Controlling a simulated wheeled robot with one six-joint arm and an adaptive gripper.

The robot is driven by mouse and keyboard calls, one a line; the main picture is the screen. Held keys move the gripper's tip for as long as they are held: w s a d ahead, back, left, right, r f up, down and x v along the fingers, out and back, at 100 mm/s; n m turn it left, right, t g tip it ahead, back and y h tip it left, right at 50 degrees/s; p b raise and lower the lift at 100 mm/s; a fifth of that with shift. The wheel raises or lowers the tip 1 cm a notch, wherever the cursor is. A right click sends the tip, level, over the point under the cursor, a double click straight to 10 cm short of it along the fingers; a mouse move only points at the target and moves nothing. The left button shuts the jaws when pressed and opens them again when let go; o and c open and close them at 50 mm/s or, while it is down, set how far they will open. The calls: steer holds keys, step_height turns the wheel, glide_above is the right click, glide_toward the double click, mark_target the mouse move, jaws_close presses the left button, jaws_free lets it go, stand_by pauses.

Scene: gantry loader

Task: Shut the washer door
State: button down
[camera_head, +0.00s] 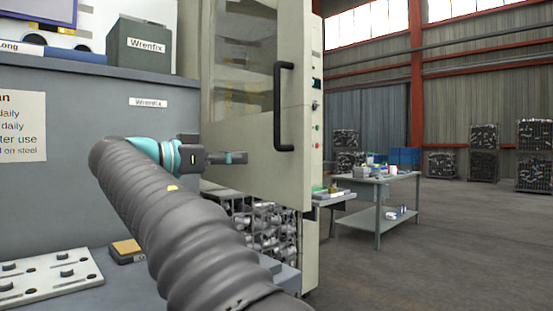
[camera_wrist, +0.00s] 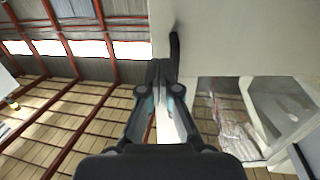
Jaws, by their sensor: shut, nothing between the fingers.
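The washer door (camera_head: 235,150) is a tall pale panel with a window in its upper part and a vertical black handle (camera_head: 284,105) near its right edge. It seems to stand swung out at an angle, its lower edge slanting down to the right. My gripper (camera_head: 240,157) is shut and empty in front of the lower part of the door, left of and below the handle. In the wrist view the closed fingertips (camera_wrist: 162,66) lie by the pale door panel (camera_wrist: 240,38), just below the dark handle (camera_wrist: 175,45). I cannot tell whether they touch it.
A metal basket of parts (camera_head: 265,230) shows below the door. A grey bench (camera_head: 60,95) with a sign and a Wrenfix box (camera_head: 140,48) stands left. A fixture plate (camera_head: 45,277) lies lower left. A work table (camera_head: 375,180) stands right, with open floor beyond.

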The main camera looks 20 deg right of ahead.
mark_target(298, 155)
steer(key=d, duration=0.4)
steer(key=w+d, duration=0.1)
steer(key=d, duration=0.4)
steer(key=w+d, duration=0.1)
steer(key=d, duration=0.3)
steer(key=shift+w+d+r, duration=0.15)
steer(key=shift+w+d, duration=0.05)
steer(key=shift+w, duration=0.05)
steer(key=shift+d, duration=0.1)
